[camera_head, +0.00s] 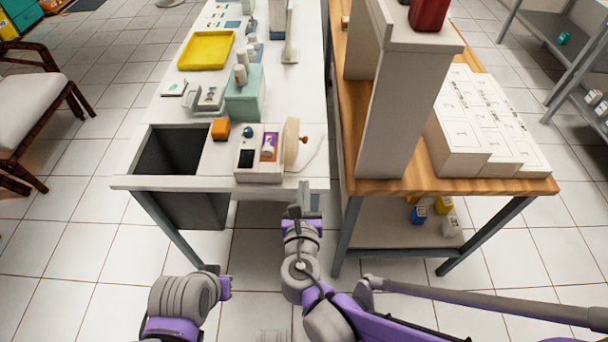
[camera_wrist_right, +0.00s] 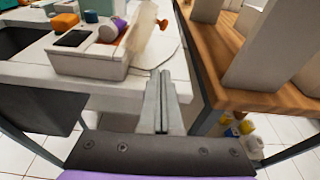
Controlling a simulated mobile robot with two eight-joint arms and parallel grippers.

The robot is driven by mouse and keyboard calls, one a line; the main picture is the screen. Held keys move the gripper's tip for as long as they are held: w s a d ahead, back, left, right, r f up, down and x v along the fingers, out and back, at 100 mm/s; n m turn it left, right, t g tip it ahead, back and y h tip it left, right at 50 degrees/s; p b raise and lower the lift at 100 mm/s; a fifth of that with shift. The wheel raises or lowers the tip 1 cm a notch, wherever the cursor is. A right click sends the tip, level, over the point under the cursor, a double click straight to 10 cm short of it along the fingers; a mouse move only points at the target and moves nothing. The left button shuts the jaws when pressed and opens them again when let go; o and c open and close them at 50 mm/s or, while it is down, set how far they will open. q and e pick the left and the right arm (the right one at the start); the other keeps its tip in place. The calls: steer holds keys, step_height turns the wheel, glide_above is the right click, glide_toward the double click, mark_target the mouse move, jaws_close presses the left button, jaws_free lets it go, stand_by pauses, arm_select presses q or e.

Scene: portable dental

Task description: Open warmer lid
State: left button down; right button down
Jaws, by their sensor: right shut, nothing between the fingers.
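The warmer (camera_head: 258,170) is a small white box with a dark panel near the front right corner of the white table; it also shows in the right wrist view (camera_wrist_right: 90,65). Its cream lid (camera_head: 291,143) stands up on edge at the box's right side, with an orange knob (camera_head: 304,139) facing right. A purple and white item (camera_head: 268,147) lies in the open box. My right gripper (camera_head: 304,192) is shut and empty just in front of the table edge, below and apart from the lid; its fingers show in the wrist view (camera_wrist_right: 161,78). My left arm is low at the left; its fingers are unclear.
A dark open bin (camera_head: 170,150) is left of the warmer. An orange block (camera_head: 220,129), a teal box (camera_head: 244,100) and a yellow tray (camera_head: 206,50) are behind. A wooden bench (camera_head: 385,187) with white boxes stands right, across a narrow gap.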

steer(key=shift+s+r, duration=0.1)
steer(key=shift+s, duration=0.5)
